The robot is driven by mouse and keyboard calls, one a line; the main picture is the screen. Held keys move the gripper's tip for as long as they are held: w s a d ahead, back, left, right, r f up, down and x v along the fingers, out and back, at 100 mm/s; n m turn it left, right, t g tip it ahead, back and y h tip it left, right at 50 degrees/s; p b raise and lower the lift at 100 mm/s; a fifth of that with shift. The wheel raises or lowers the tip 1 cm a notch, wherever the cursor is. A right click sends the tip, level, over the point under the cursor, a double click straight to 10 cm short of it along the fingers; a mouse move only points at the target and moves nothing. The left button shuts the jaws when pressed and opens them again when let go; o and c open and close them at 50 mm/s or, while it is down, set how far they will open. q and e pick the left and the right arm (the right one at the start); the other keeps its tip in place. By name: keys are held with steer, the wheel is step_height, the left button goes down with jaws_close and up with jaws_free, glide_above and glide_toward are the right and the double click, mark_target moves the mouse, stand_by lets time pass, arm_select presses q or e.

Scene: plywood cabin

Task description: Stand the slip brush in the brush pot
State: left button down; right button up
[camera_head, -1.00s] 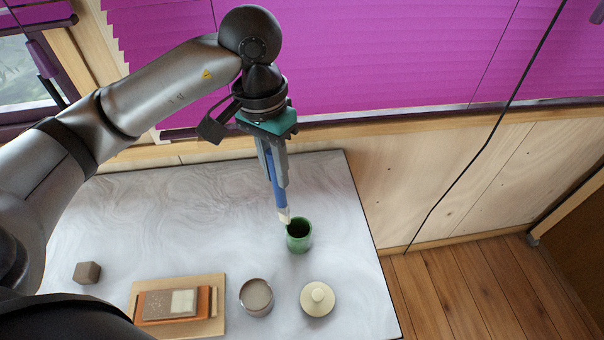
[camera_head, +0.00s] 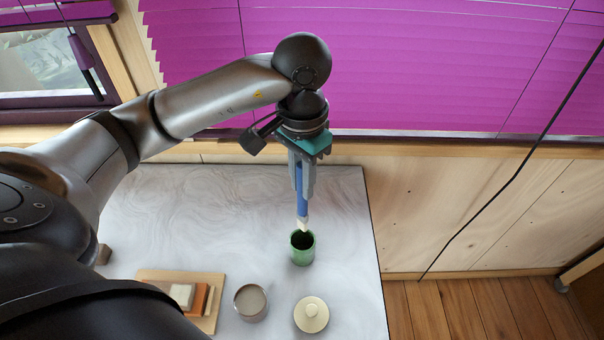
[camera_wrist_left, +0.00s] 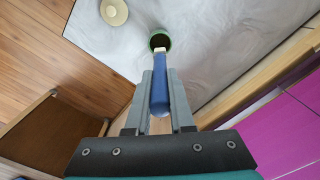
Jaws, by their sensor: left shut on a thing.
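The slip brush (camera_head: 302,203) has a blue handle and a pale tip, and it points down. My left gripper (camera_head: 304,192) is shut on the brush handle. The brush also shows in the left wrist view (camera_wrist_left: 159,95), between the grey fingers (camera_wrist_left: 159,90). The green brush pot (camera_head: 302,253) stands upright on the table, its dark opening facing up. In the head view the pale tip appears just above the pot's rim. In the wrist view the tip overlaps the near edge of the pot (camera_wrist_left: 160,36). Whether the tip is inside the opening I cannot tell. My right gripper is not in view.
Left of the pot stand a grey cup (camera_head: 250,302) and a wooden board (camera_head: 211,281) with blocks on it. A cream lidded jar (camera_head: 311,314) is in front of the pot. The marbled table (camera_head: 345,200) ends just right of the pot. A wall with purple blinds is behind.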

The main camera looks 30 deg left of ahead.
mark_target(302, 211)
arm_select(q)
steer(key=shift+f+b, duration=0.5)
steer(key=shift+f, duration=1)
step_height(302, 211, down, 6)
steer(key=b, duration=0.7)
steer(key=c, duration=0.7)
jaws_free()
steer(key=shift+r, duration=0.1)
step_height(302, 211, up, 15)
steer(key=shift+r+p, duration=0.1)
steer(key=shift+p, duration=0.7)
